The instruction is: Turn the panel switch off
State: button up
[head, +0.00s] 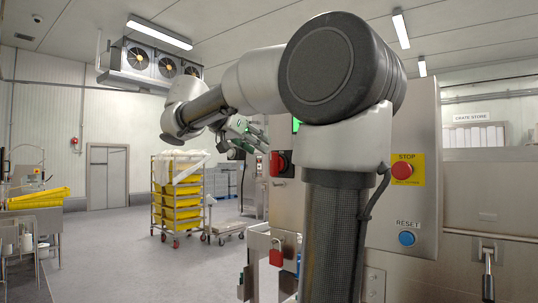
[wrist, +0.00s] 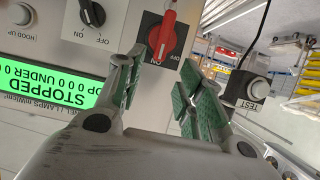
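The red rotary switch (wrist: 163,40) sits on a black plate on the panel, with ON lettering near its lower edge in the wrist view. Its handle lies slanted; I cannot tell its setting for sure. In the head view the red switch (head: 278,163) is on the cabinet's left part. A second, black knob (wrist: 92,13) marked OFF and ON is left of it in the wrist view. My gripper (wrist: 162,62) is open and empty, its green-padded fingers spread below the red switch, with no contact visible. In the head view my gripper (head: 258,136) is just above and left of the red switch.
A green display (wrist: 52,82) reads STOPPED. A grey TEST button unit (wrist: 246,88) with a cable is to the right. The cabinet also bears a red STOP button (head: 402,170) and a blue RESET button (head: 407,238). A red padlock (head: 276,255) hangs below.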

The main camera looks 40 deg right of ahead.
aim_at(271, 153)
jog(key=x, duration=0.7)
jog(key=shift+d+f, duration=0.1)
jog(key=shift+d, duration=0.15)
grip_shut()
